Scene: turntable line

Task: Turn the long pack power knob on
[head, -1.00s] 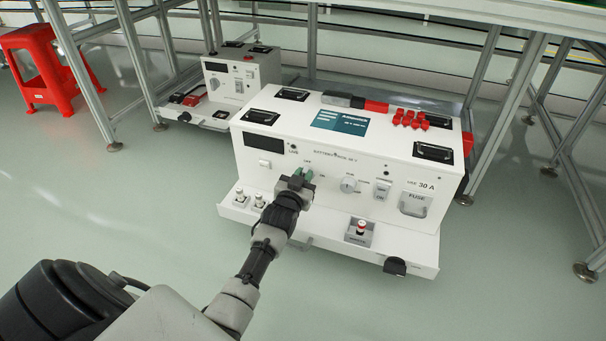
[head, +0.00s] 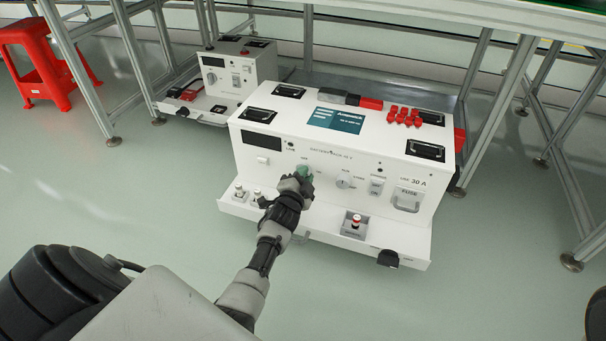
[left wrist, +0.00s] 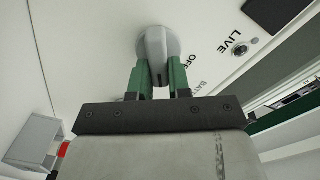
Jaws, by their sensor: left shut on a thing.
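The long pack (head: 290,137) is a wide white box with a sloping front panel, standing low on the floor. Its power knob (left wrist: 155,42) is a grey round knob with a raised bar, beside the printed OFF mark. My left gripper (head: 303,173) reaches the panel from the front. In the left wrist view its green fingers (left wrist: 157,76) are shut on the knob's bar, one on each side. In the head view the gripper mostly hides this knob. My right gripper is not in view.
A second grey knob (head: 344,181), a rocker switch (head: 376,186) and a fuse drawer (head: 408,199) sit right on the panel. A red-topped button (head: 356,220) stands on the front ledge. A smaller pack (head: 236,75) and red stool (head: 42,62) are behind left.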

